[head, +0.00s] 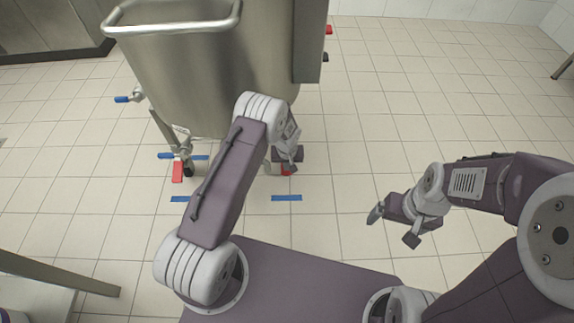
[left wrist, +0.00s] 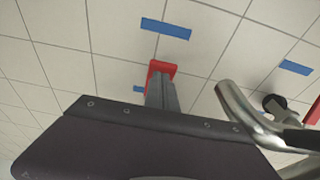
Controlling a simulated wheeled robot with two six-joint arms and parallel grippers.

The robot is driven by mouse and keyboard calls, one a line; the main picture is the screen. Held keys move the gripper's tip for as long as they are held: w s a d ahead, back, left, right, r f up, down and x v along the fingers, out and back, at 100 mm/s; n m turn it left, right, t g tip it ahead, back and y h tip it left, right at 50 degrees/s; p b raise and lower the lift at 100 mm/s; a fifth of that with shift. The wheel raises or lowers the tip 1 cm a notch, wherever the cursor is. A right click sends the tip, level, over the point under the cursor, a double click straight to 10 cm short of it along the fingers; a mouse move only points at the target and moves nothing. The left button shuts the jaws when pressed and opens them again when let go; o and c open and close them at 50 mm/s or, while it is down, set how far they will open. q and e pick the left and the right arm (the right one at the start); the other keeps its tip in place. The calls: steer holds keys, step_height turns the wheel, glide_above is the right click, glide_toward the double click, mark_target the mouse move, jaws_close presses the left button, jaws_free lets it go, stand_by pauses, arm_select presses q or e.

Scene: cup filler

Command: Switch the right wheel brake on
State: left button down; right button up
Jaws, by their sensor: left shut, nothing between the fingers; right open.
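The right wheel brake is a red pedal (head: 287,171) low at the right leg of the steel vat (head: 205,75). In the head view my left arm and gripper hide much of that wheel. My left gripper (head: 290,163) is shut and empty, right over the pedal. In the left wrist view the red pedal (left wrist: 162,67) shows just beyond the fingertips of my left gripper (left wrist: 161,82); I cannot tell whether they touch. My right gripper (head: 392,225) is open and empty above the floor at the right, far from the vat.
Another red pedal (head: 178,172) is at the vat's left front wheel (head: 187,169). A blue-handled valve (head: 122,99) sticks out at the vat's left. Blue tape strips (head: 286,198) mark the tiled floor. The floor right of the vat is clear. A steel bench stands at lower left (head: 60,272).

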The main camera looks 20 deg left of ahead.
mark_target(287, 173)
arm_select(q)
steer(key=shift+s+d+f, duration=0.1)
steer(key=shift+s+f, duration=0.1)
steer(key=shift+f, duration=0.15)
steer(key=shift+s+f, duration=0.15)
steer(key=shift+f, duration=0.1)
steer(key=shift+s+d+f, duration=0.1)
steer(key=shift+s+f, duration=0.25)
steer(key=shift+f, duration=0.45)
steer(key=shift+s+d+f+b, duration=0.15)
steer(key=shift+f+b, duration=0.3)
steer(key=shift+f, duration=0.5)
steer(key=shift+s+a+f+b, duration=0.15)
steer(key=shift+f+b, duration=0.25)
steer(key=shift+f, duration=0.55)
steer(key=shift+d, duration=0.1)
